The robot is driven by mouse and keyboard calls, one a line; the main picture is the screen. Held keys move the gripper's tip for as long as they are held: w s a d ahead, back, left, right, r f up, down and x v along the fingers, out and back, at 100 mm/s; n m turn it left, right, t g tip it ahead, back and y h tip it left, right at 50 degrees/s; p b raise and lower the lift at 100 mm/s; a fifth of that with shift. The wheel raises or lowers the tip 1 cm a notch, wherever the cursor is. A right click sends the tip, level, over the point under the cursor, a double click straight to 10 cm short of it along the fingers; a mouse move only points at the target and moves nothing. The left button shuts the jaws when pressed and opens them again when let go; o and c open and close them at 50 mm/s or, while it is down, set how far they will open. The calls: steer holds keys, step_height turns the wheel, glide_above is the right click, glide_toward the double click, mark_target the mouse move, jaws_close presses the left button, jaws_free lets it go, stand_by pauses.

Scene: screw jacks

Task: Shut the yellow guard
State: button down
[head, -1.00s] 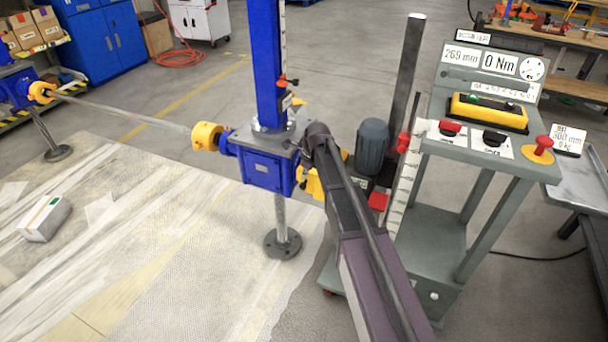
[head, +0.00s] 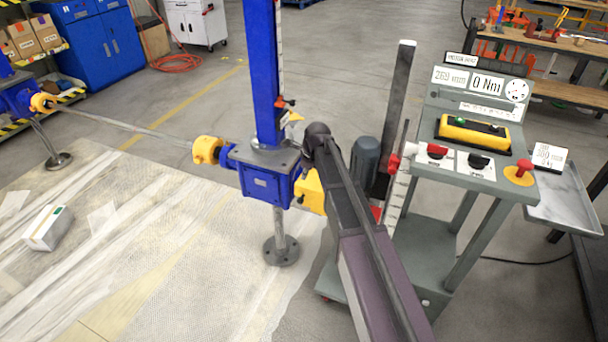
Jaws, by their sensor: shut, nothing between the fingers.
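The blue screw jack (head: 262,185) stands on a post at the middle of the head view, with its blue column rising above. A yellow part (head: 311,192), which looks like the guard, shows at the right side of the jack's gearbox. My arm covers its right part, so I cannot tell how far it is open. My arm reaches up from the bottom and its dark wrist ends beside the gearbox. My gripper is hidden behind the arm, so I see neither its fingers nor any contact with the yellow part.
A yellow coupling (head: 206,150) joins the jack to a long shaft (head: 125,124). A grey motor (head: 366,160) and a control console (head: 470,165) with a red lever stand right of my arm. A small box (head: 47,228) lies on the pale sheet (head: 150,250).

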steer(key=shift+p+v, duration=0.75)
steer(key=shift+v, duration=0.3)
steer(key=shift+a, duration=0.1)
steer(key=s+d+r+n+p, duration=0.3)
steer(key=s+d+n, duration=0.1)
steer(key=s+n, duration=0.3)
steer(key=s+d+r+n+g+h+p, duration=0.1)
steer(key=s+d+r+n+p, duration=0.1)
steer(key=s+d+n, duration=0.3)
steer(key=s+d+r+n+h+p, duration=0.1)
steer(key=s+d+r+n+p, duration=0.2)
steer(key=s+n, duration=0.8)
steer(key=shift+s+d+r+g+p, duration=0.3)
steer(key=shift+s+d+g+p, duration=0.15)
steer(key=shift+s+d, duration=0.7)
steer(key=shift+w, duration=0.1)
stand_by(0.6)
